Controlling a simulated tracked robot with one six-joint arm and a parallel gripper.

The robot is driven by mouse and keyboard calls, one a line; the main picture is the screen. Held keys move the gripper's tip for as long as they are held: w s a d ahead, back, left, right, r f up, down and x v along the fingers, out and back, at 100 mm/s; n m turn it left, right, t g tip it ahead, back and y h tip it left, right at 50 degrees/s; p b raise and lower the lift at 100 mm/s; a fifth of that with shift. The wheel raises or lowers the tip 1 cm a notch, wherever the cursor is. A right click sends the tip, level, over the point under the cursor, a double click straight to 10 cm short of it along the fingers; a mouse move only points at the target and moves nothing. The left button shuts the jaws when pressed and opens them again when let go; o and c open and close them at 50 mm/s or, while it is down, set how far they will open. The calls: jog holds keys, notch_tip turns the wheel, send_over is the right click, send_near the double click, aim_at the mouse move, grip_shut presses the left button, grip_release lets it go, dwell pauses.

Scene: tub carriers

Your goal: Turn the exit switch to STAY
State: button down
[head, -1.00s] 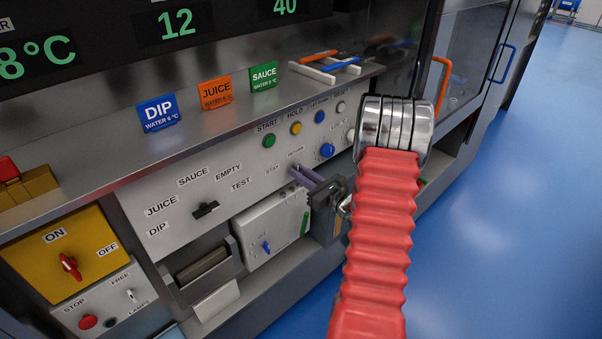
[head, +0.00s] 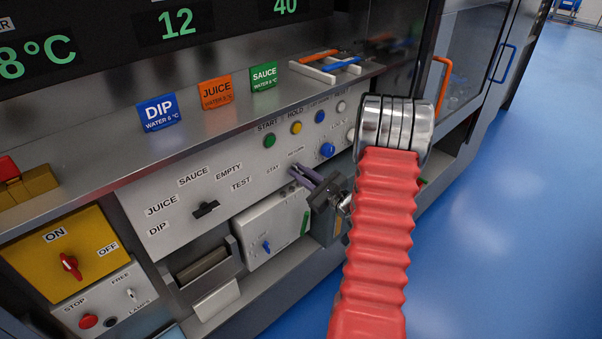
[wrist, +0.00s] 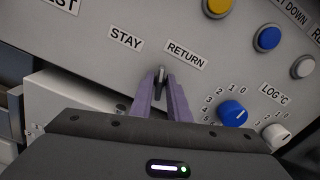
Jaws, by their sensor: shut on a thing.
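The exit switch (wrist: 161,74) is a small dark lever on the grey panel, between the STAY label (wrist: 126,38) on its left and the RETURN label (wrist: 186,55) on its right. My gripper (wrist: 161,82) has its purple fingers closed on the lever, one on each side. The fingers hide most of the switch, and which label it points at is hard to tell. In the head view my gripper (head: 298,172) reaches the panel just below these labels, and the switch is hidden there.
A blue knob (wrist: 232,113) and a white knob (wrist: 275,136) sit right of my fingers. Coloured buttons, with a green one (head: 269,140), line the panel above. A white box (head: 270,232) juts out below left. A shelf edge (head: 230,128) overhangs the panel.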

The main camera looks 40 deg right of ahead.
jog(key=shift+a+f+n, duration=0.1)
jog(key=shift+a+n, duration=0.05)
jog(key=shift+n, duration=1.95)
jog(key=shift+a+f+n, duration=0.1)
jog(key=shift+n, duration=2)
jog(key=c, duration=1.8)
grip_release()
jog(key=shift+o, duration=0.2)
jog(key=s, duration=1.3)
jog(key=shift+s+d, duration=0.25)
jog(key=shift+s, duration=0.15)
